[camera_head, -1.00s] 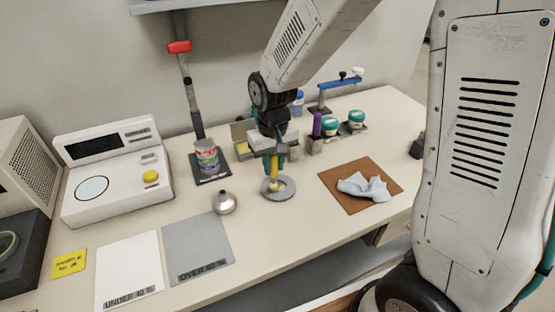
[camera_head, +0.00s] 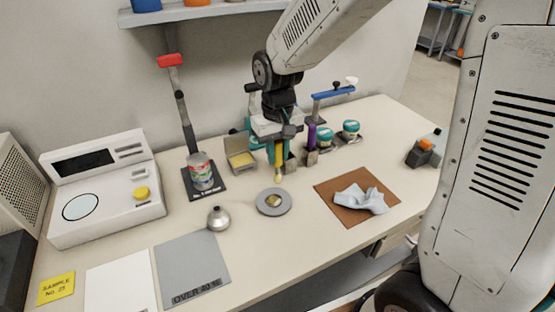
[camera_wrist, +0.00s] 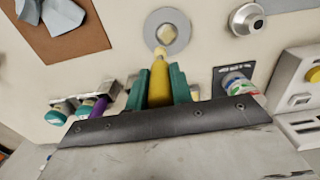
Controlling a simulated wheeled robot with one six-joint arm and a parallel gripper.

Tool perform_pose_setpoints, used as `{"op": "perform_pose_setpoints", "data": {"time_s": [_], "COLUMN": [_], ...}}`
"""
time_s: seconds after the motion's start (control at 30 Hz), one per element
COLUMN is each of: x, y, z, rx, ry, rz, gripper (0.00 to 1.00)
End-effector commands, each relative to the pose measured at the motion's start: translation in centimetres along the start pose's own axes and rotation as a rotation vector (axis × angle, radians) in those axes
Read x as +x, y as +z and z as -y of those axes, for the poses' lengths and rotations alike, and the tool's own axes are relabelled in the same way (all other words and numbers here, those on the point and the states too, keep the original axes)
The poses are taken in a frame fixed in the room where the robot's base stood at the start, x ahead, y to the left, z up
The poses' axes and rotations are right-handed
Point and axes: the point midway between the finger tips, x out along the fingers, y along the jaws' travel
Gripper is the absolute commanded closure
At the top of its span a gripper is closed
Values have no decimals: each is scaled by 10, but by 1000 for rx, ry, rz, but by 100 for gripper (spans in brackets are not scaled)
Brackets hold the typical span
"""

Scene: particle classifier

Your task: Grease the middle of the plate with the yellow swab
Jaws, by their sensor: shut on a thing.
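My gripper (camera_head: 277,152) is shut on the yellow swab (camera_head: 279,165), which points down with its tip low, just behind the grey round plate (camera_head: 284,208). In the wrist view the swab (camera_wrist: 160,85) sits between the teal fingers (camera_wrist: 160,88), and its pale tip overlaps the near edge of the plate (camera_wrist: 178,17). I cannot tell whether the tip touches the plate. A yellowish patch (camera_head: 273,200) shows in the middle of the plate.
A brown mat with a pale cloth (camera_head: 361,199) lies to the right. Grey and white sheets lie front left.

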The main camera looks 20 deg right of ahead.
Motion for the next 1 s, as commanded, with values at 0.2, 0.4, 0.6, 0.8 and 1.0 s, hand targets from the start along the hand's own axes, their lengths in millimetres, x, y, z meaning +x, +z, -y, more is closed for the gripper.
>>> {"op": "perform_pose_setpoints", "data": {"time_s": [0.2,0.4,0.6,0.8,1.0], "x": [-19,-25,-24,-24,-24], "y": [0,0,0,0,0], "z": [0,-1,-1,0,0], "rx": [1,1,1,1,1], "ry": [0,0,0,0,0], "rz": [-2,0,0,0,0], "gripper": [100,100,100,100,100]}}
